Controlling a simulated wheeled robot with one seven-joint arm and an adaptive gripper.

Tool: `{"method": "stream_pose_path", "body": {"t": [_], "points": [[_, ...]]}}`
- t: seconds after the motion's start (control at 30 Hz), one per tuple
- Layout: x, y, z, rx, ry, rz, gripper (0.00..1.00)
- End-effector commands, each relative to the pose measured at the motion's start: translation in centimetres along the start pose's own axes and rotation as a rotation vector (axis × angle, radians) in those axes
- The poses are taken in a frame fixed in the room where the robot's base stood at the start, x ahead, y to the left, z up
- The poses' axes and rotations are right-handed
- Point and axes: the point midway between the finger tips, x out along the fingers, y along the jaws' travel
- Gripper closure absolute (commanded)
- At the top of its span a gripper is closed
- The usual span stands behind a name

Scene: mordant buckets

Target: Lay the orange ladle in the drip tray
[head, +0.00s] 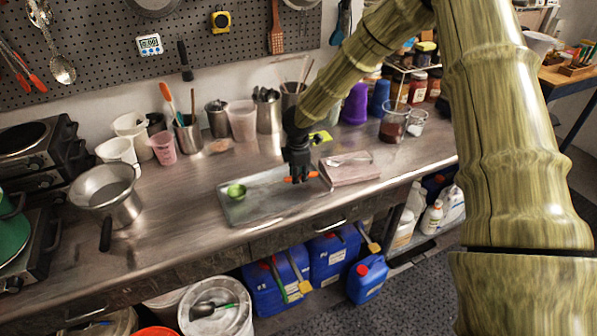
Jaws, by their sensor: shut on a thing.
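My gripper (298,177) is black and points down over the right part of the drip tray (245,216). It is shut on the orange ladle (313,175), whose orange handle shows on both sides of the fingers. The ladle's bowl end is hard to make out. I cannot tell whether the ladle touches the tray. The drip tray is a shallow grey metal tray on the steel bench, with a small round green item (236,191) in its left part.
A folded pinkish cloth (352,174) lies right of the tray, with a shiny item on it. Containers and a beaker of dark liquid (394,122) stand behind. A steel pot (107,190) stands left. The bench between pot and tray is mostly clear.

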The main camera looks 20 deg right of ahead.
Motion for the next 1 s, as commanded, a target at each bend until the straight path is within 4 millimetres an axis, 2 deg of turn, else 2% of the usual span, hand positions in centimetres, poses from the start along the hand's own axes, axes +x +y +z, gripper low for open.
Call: {"method": "stream_pose_path", "body": {"t": [0.23, 0.27, 0.37, 0.77, 1.0], "points": [[0.0, 0.0, 0.1, 0.001, 0.000, 0.000, 1.00], [0.0, 0.0, 0.1, 0.001, 0.000, 0.000, 0.76], [0.0, 0.0, 0.0, 0.001, 0.000, 0.000, 0.57], [-0.3, 0.0, 0.0, 0.001, 0.000, 0.001, 0.56], [-3.3, 0.1, 0.0, 0.000, 0.001, 0.002, 0.56]]}}
